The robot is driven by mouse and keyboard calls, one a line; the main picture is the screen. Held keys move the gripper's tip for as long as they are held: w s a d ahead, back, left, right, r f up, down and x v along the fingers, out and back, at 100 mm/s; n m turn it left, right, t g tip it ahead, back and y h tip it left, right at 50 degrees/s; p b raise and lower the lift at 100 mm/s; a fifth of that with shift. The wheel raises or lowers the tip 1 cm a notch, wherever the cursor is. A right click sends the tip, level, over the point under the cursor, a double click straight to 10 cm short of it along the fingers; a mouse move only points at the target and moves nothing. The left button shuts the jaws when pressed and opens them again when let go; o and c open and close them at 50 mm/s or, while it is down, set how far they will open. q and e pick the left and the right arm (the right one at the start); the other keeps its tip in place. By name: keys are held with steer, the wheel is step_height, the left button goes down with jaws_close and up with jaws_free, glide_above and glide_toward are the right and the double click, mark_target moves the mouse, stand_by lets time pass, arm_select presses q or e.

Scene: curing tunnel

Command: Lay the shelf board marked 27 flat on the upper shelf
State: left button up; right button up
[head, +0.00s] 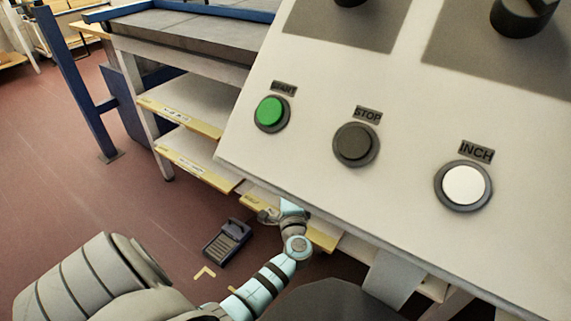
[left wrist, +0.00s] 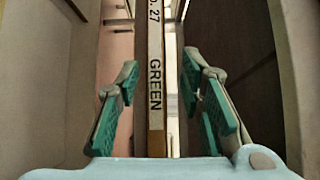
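In the left wrist view a narrow board edge (left wrist: 155,70) printed "27" and "GREEN" runs between the fingers of my left gripper (left wrist: 161,100). The green-padded fingers are spread on both sides of it, with a visible gap on each side. In the head view my left gripper (head: 270,215) is low, beside the yellow-edged shelves under the control panel; the board's own marking cannot be read there. An upper shelf (head: 185,98) and a lower shelf (head: 190,150) with yellow front edges are at the left. My right gripper is out of view.
The sloped control panel (head: 310,170) with green, black and white buttons fills the right and hides part of the shelving. A dark boxy device (head: 228,243) lies on the red floor near my left gripper. A blue post (head: 75,85) stands at the left.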

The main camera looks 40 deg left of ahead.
arm_select(q)
steer(key=s+d+f+n+g+h, duration=0.2)
steer(key=s+f+n+g+h, duration=0.1)
steer(key=s+f, duration=0.55)
steer(key=s+d+f+n+g+h, duration=0.3)
steer(key=s+f, duration=0.4)
steer(key=f, duration=0.3)
steer(key=s+d+f+n+g+h, duration=0.2)
steer(key=s+d+f+h, duration=0.4)
steer(key=s+d, duration=0.3)
steer(key=shift+s+d+g+h, duration=0.25)
steer(key=shift+s+g+h, duration=0.25)
steer(key=shift+s+g, duration=0.25)
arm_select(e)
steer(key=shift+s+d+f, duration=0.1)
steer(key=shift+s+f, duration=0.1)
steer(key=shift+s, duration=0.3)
